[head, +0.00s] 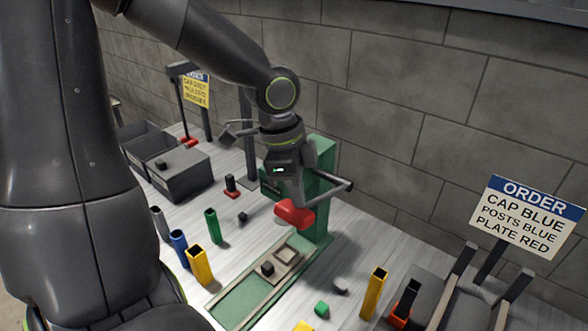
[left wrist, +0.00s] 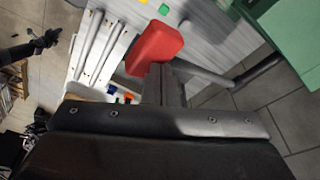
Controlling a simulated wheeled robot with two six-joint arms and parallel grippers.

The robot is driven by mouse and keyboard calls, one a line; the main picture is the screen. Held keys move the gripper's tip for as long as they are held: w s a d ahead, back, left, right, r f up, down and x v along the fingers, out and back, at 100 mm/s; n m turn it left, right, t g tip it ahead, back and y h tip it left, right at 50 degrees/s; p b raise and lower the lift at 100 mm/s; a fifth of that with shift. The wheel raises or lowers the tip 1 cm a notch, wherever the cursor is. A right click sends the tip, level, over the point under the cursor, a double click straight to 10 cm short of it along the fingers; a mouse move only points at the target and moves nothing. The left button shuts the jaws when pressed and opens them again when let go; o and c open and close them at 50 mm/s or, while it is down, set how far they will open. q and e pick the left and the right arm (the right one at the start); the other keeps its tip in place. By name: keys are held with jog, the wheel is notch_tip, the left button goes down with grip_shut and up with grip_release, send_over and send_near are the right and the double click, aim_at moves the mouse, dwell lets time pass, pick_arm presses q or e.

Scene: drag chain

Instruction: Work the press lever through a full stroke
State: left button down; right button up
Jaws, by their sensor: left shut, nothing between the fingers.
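The green press (head: 320,192) stands at the back of the bench, by the wall. Its lever is a grey bar (head: 328,193) with a red handle (head: 294,215) at its near end. My left gripper (head: 296,203) points down at the red handle, its fingers shut and empty. In the left wrist view the red handle (left wrist: 155,48) lies just beyond the fingertips (left wrist: 160,68), with the bar (left wrist: 205,75) running right towards the green press (left wrist: 288,38). I cannot tell whether the fingers touch the handle. A dark gripper (left wrist: 45,40), apparently my right one, shows small at the left there.
A green track (head: 240,300) with a small plate fixture (head: 283,263) runs forward from the press. Yellow (head: 200,266), blue (head: 179,249) and green (head: 212,226) posts stand left of it. Grey bins (head: 180,172) sit at the back left. An order sign (head: 527,217) stands right.

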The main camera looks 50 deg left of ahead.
aim_at(288, 208)
pick_arm(q)
jog(key=shift+s+f+b, duration=0.25)
jog(key=shift+f+b, duration=0.2)
jog(key=shift+f, duration=0.2)
jog(key=shift+s+f+b, duration=0.25)
jog(key=shift+f+b, duration=0.15)
jog(key=shift+f, duration=0.25)
jog(key=shift+f, duration=0.1)
jog(key=shift+s+f+b, duration=0.15)
jog(key=shift+f+b, duration=0.4)
jog(key=shift+f, duration=0.1)
jog(key=shift+s+f+b, duration=0.15)
jog(key=shift+f+b, duration=0.35)
jog(key=shift+f, duration=0.1)
jog(key=shift+s+d+f+b, duration=0.1)
jog(key=shift+f+b, duration=1.1)
jog(key=shift+f, duration=0.2)
